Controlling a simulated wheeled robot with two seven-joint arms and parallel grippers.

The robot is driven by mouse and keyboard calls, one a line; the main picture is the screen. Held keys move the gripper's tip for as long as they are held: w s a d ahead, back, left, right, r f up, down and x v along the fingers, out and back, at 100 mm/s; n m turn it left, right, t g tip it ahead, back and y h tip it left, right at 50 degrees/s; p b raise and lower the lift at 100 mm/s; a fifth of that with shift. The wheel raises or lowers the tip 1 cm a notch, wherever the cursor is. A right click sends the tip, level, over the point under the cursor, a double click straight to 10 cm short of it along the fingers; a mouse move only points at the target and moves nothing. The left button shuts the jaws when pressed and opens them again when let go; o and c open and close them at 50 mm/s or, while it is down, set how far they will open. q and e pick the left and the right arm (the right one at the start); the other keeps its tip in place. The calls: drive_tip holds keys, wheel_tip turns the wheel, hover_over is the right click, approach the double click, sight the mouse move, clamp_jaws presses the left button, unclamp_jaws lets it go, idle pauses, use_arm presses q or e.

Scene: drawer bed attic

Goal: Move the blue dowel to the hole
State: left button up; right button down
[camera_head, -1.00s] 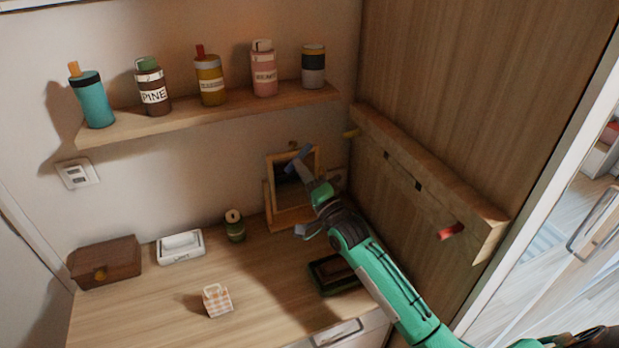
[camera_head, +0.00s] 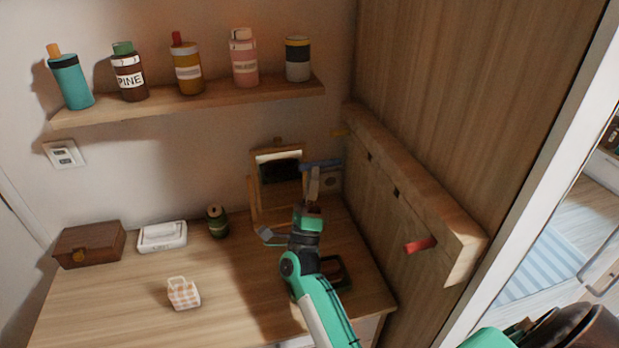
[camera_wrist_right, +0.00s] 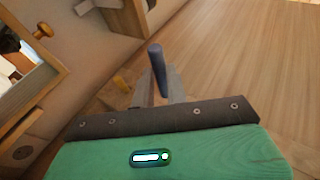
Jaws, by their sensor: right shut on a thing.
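The blue dowel (camera_head: 325,162) is held up in front of the mirror, lying roughly level across the picture. My right gripper (camera_head: 313,178) is shut on it. In the right wrist view the blue dowel (camera_wrist_right: 157,66) stands out between the fingertips of the gripper (camera_wrist_right: 154,88). The wooden rail (camera_head: 432,191) on the side panel has two dark square holes (camera_head: 368,156) (camera_head: 396,191). The dowel is left of the rail and apart from it. A red dowel (camera_head: 420,244) and a yellow dowel (camera_head: 341,132) stick out of the rail. My left gripper is not in view.
A mirror (camera_head: 254,199) stands behind the gripper, with a dark tray (camera_head: 343,276) below on the desk. Bottles line the shelf (camera_head: 200,102) above.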

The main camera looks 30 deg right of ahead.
drive_tip(key=shift+s+d+b, duration=0.15)
drive_tip(key=shift+s+d, duration=0.1)
drive_tip(key=shift+d, duration=0.7)
drive_tip(key=shift+s+d+b, duration=0.1)
drive_tip(key=shift+s+d, duration=0.15)
drive_tip(key=shift+d, duration=0.75)
drive_tip(key=shift+s+d+b, duration=0.15)
drive_tip(key=shift+s+d, duration=0.1)
drive_tip(key=shift+d, duration=0.7)
drive_tip(key=shift+b, duration=0.65)
drive_tip(key=shift+s+d, duration=0.2)
drive_tip(key=shift+d, duration=0.7)
drive_tip(key=shift+s+d, duration=0.25)
drive_tip(key=shift+d, duration=0.6)
drive_tip(key=shift+s+d, duration=0.2)
drive_tip(key=shift+d, duration=0.7)
drive_tip(key=c, duration=1.3)
unclamp_jaws()
drive_tip(key=shift+f, duration=0.1)
